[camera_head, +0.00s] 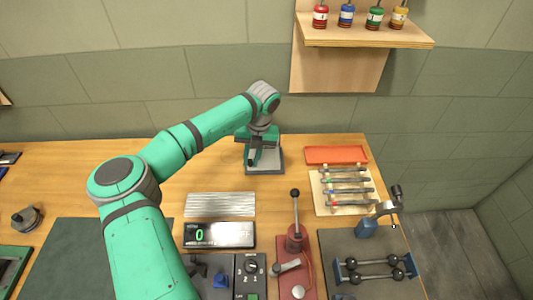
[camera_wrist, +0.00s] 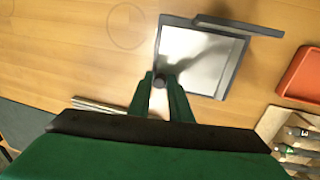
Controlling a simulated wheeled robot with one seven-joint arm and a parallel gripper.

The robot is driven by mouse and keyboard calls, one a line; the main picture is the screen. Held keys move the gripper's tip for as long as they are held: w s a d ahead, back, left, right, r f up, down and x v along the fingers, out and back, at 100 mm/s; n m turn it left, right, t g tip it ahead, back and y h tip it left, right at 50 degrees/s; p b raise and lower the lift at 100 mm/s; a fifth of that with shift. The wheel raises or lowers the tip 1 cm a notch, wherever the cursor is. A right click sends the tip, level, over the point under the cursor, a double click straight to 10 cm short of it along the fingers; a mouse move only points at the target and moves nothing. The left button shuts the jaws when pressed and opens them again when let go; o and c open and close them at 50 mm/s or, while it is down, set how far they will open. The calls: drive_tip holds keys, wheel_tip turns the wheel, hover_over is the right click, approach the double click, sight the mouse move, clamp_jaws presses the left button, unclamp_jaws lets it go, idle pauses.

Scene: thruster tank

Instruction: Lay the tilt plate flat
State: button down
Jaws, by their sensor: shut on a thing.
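The tilt plate (camera_wrist: 190,58) is a pale grey square with a dark frame in the wrist view, and my gripper's shadow falls across it. A dark bar (camera_wrist: 240,25) lies along its far edge. My gripper (camera_wrist: 160,78) is at the plate's near left corner, with its green fingers shut on a small dark round knob (camera_wrist: 160,82). I cannot tell the plate's exact tilt. In the head view the grey plate unit (camera_head: 265,170) is on the bench below my gripper (camera_head: 255,158), which hides much of it.
A red tray (camera_head: 336,155) and a rack of several small rods (camera_head: 325,207) stand right of the plate. A ribbed metal plate (camera_head: 220,205) and a display showing 0 (camera_head: 220,235) lie in front. A lever with a black ball (camera_head: 295,215) rises nearby. Bare wood lies left.

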drive_tip(key=c, duration=1.8)
unclamp_jaws()
drive_tip(key=shift+s+d+f, duration=0.2)
drive_tip(key=shift+d, duration=0.3)
drive_tip(key=shift+w+a+r, duration=0.1)
drive_tip(key=shift+a+r, duration=0.05)
drive_tip(key=shift+r, duration=0.6)
drive_tip(key=shift+a+r, duration=0.15)
drive_tip(key=shift+r, duration=0.6)
drive_tip(key=shift+a+r, duration=0.1)
drive_tip(key=shift+r, duration=2.05)
